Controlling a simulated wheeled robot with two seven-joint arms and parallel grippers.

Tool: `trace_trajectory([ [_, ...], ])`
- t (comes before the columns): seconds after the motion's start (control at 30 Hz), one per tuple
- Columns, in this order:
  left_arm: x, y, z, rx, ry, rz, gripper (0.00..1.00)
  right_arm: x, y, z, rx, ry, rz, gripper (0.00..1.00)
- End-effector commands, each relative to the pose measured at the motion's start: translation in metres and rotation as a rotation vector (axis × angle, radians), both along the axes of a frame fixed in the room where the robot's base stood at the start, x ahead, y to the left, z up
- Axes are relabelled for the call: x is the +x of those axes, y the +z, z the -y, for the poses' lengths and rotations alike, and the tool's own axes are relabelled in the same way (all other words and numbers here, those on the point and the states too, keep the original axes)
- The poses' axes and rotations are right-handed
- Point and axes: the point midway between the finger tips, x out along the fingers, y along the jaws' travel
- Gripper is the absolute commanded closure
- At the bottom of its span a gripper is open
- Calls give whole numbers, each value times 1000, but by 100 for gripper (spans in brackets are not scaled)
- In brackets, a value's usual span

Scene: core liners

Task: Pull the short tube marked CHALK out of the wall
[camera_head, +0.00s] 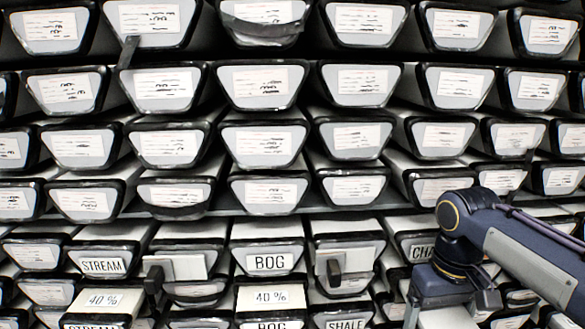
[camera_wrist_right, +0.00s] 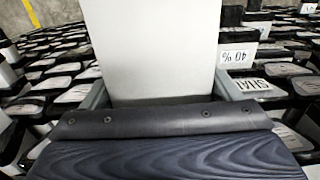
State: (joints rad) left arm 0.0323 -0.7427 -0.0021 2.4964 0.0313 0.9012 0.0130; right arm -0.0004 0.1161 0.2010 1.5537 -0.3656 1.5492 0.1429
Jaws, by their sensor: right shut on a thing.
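A label reading "CHA" (camera_head: 422,250) shows at the lower right in the head view, on a tube end in the wall. The rest of its word is hidden behind my right arm. My right gripper (camera_head: 440,300) is in front of the wall just below that label. It is shut on a pale tube, seen under it in the head view (camera_head: 447,318). In the right wrist view this pale tube (camera_wrist_right: 150,45) fills the middle, above a dark gripper pad. No marking shows on its visible face, and its far end is out of frame. My left gripper is not in view.
Tubes marked STREAM (camera_head: 101,265), BOG (camera_head: 270,263) and SHALE (camera_head: 345,324) lie left of my right gripper. Dark clips with blank plates stick out from the wall (camera_head: 153,280), (camera_head: 334,272). Rows of dark-rimmed tube ends (camera_head: 264,146) fill the upper wall.

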Motion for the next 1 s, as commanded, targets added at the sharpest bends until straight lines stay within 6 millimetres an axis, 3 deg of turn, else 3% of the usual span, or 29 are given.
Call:
trace_trajectory([
  [0.27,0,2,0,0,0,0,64,-1,2,0,0,0,5,83],
  [1.0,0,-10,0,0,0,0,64,-50,3,4,1,0,8,83],
])
